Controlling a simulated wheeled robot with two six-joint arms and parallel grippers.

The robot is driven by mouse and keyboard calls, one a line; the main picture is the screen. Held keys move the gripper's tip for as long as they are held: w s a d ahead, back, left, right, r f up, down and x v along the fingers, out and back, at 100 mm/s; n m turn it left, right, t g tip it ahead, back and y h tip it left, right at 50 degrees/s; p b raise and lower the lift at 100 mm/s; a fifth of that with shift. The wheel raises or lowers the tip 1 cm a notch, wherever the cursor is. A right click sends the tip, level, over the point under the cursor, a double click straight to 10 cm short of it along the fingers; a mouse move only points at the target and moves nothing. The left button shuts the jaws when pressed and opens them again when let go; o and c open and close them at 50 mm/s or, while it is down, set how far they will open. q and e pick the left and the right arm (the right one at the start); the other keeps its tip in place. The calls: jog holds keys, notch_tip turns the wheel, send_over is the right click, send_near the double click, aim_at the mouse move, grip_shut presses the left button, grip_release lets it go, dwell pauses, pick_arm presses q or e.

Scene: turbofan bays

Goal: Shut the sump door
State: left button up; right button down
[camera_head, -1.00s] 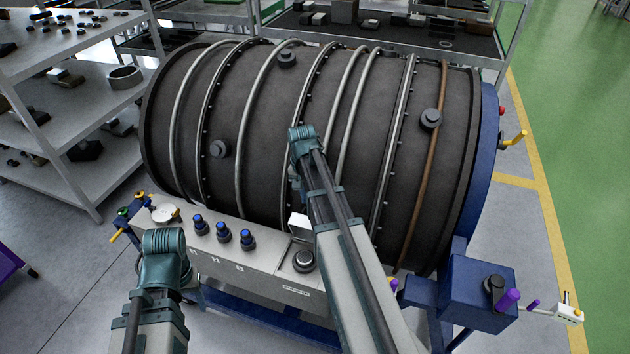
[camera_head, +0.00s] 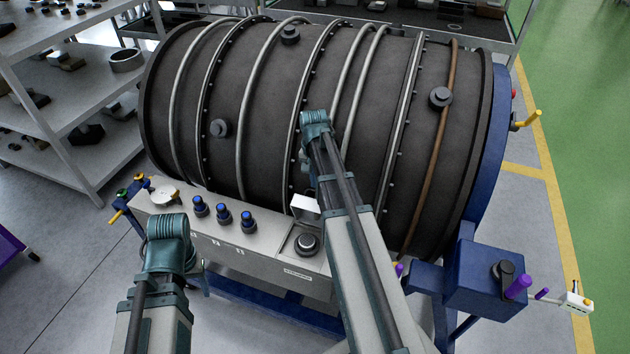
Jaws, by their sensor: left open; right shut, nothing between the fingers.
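A small white flap (camera_head: 306,208), which looks like the sump door, stands raised at the back edge of the grey box (camera_head: 263,262) along the engine's front. It is behind a round dark cap (camera_head: 307,243), and my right arm covers part of its right side. My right gripper (camera_head: 307,172) is mostly hidden behind my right arm, just above the flap; it is shut and empty. I cannot tell whether it touches the flap. My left gripper (camera_head: 204,280) is mostly hidden behind my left arm, low in front of the box's left part; it is open.
The large dark engine casing (camera_head: 262,120) with pipes fills the middle. Several blue-topped knobs (camera_head: 223,218) and a pale round dial (camera_head: 165,195) sit on the box. A blue bracket (camera_head: 485,280) with a purple handle stands at right. Shelves (camera_head: 60,110) stand at left.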

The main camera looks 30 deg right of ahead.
aim_at(315, 191)
notch_tip(315, 191, down, 5)
jog(key=b, duration=0.3)
jog(key=shift+d+r, duration=0.1)
jog(key=shift+r, duration=0.1)
jog(key=shift+r, duration=0.1)
